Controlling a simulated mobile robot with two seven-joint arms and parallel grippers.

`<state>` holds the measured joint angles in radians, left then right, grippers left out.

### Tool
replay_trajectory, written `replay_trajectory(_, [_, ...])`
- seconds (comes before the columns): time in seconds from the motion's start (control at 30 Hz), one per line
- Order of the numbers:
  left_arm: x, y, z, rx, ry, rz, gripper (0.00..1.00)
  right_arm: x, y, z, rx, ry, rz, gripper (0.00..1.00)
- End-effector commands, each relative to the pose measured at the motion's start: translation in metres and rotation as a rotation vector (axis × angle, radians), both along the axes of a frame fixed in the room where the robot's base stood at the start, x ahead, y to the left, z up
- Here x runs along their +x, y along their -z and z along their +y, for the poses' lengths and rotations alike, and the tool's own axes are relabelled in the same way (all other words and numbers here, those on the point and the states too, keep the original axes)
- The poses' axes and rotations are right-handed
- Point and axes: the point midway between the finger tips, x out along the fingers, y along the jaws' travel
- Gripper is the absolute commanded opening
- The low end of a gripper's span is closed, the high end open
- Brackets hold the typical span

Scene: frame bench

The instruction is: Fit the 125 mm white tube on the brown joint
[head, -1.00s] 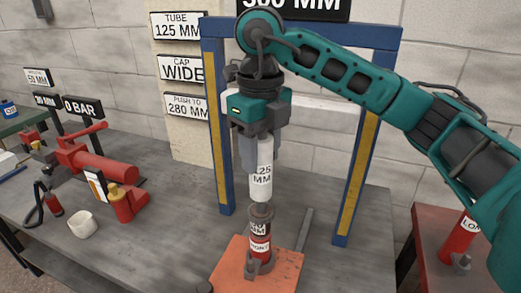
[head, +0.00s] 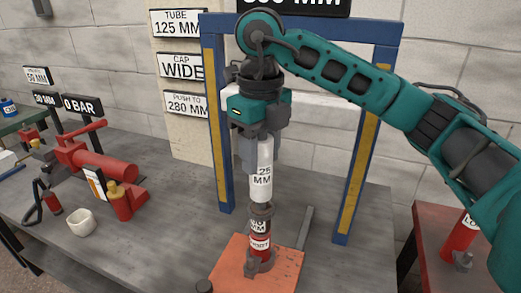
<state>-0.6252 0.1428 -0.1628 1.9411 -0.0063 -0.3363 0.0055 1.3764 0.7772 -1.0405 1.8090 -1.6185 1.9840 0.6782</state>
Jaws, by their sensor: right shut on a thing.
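The white tube (head: 262,187), its label partly readable as "25 MM", stands upright in my right gripper (head: 262,152). The gripper is shut on its upper part, with the fingers pointing down. The tube's lower end is directly above the brown joint (head: 261,210), at or very near its top; I cannot tell whether it is seated. The joint tops a dark labelled section and a red cylinder (head: 260,244), held upright on an orange plate (head: 286,262). My left gripper is not in view.
A blue and yellow frame (head: 355,150) stands around the work on the grey bench (head: 165,225). A red pump-like tool (head: 100,165) and a white cup (head: 81,222) are at the left. Another red cylinder (head: 459,238) stands on the red table at the right.

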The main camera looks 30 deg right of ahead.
Motion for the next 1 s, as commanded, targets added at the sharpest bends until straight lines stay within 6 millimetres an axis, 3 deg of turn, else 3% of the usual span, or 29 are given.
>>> replay_trajectory(1.0, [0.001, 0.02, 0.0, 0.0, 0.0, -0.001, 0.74, 0.0, 0.025, 0.0, 0.001, 0.0, -0.002, 0.0])
